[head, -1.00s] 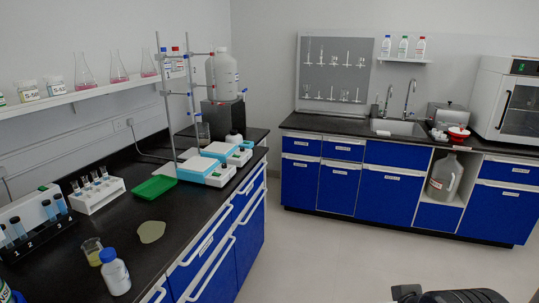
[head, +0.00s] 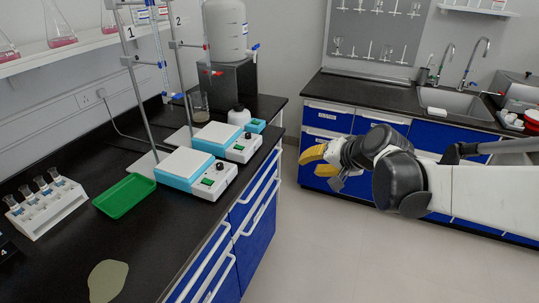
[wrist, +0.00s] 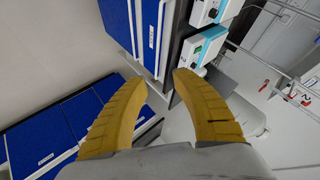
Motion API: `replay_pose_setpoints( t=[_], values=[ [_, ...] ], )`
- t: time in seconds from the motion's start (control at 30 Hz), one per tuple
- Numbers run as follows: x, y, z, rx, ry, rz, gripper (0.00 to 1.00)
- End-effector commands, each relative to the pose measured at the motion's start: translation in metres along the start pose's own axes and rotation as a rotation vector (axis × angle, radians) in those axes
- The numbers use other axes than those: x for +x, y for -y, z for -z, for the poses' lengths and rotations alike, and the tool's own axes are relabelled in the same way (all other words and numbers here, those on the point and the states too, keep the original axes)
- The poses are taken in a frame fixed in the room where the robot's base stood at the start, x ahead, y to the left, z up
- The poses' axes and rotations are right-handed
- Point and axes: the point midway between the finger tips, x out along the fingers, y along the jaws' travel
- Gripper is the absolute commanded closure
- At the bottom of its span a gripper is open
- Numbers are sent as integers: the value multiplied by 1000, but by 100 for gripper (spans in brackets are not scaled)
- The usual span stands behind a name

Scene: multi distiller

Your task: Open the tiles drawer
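Blue drawer fronts with long white handles (head: 255,210) line the side of the left bench. More blue fronts (head: 328,120) with small white labels are under the far bench. The labels are too small to read, so I cannot tell which is the tiles drawer. The fronts I see look shut. My gripper (head: 311,163) hangs in the air right of the left bench, in front of the far cabinets in the picture. In the wrist view its two yellow fingers (wrist: 158,76) are apart with nothing between them. Blue fronts (wrist: 145,30) show beyond the fingertips there.
The left black benchtop (head: 80,210) holds a green tray (head: 125,195), a tube rack (head: 47,207), two white-and-blue hotplates (head: 200,172) and metal stands. A white container (head: 226,30) stands on a dark box at the back. The floor (head: 330,255) between the benches is clear.

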Motion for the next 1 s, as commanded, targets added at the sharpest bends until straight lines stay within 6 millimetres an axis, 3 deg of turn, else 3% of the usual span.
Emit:
replay_pose_setpoints(
  t=[0.03,0.2,0.33,0.5,0.6,0.77,1.0],
  values=[
    [26,2,14,37,-3,42,67],
    [110,-1,40,173,-10,195,67],
    [172,-14,45,279,-16,310,67],
    [236,-38,33,402,-20,443,67],
    [261,-52,22,456,-22,501,67],
    [280,-66,10,507,-23,554,67],
    [306,-58,8,518,-20,568,67]
  ],
)
